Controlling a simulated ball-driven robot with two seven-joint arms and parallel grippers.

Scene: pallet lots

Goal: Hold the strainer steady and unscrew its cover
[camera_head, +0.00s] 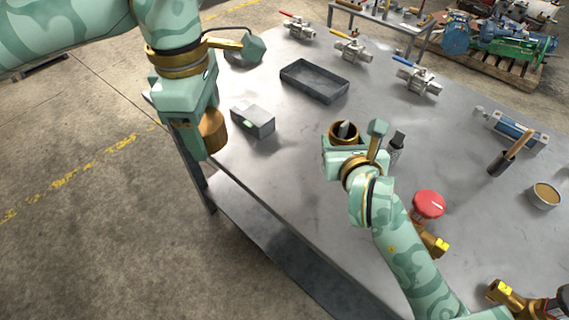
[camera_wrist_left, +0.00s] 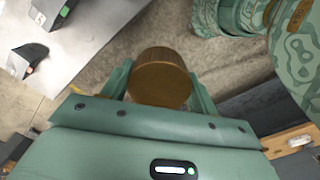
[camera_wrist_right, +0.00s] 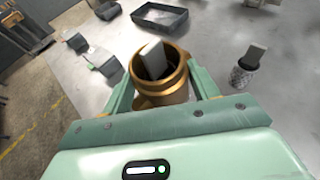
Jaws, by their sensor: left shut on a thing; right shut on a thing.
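The strainer (camera_wrist_right: 160,92) is a brass body, open at the top, with a grey flat-sided piece (camera_wrist_right: 152,60) standing up inside it. My right gripper (camera_head: 345,150) is shut on the strainer body at the table; the strainer's brass rim also shows in the head view (camera_head: 344,141). The round brass cover (camera_wrist_left: 160,80) is in my left gripper (camera_head: 210,138), shut on it. The cover also shows in the head view (camera_head: 214,131), apart from the strainer, at the table's left edge.
A grey block (camera_head: 253,120) and an empty dark tray (camera_head: 314,81) lie on the metal table (camera_head: 290,170). A mesh cylinder with a grey top (camera_wrist_right: 244,72) stands right of the strainer. Several valves line the back. A red-knobbed item (camera_head: 428,204) is near my right arm.

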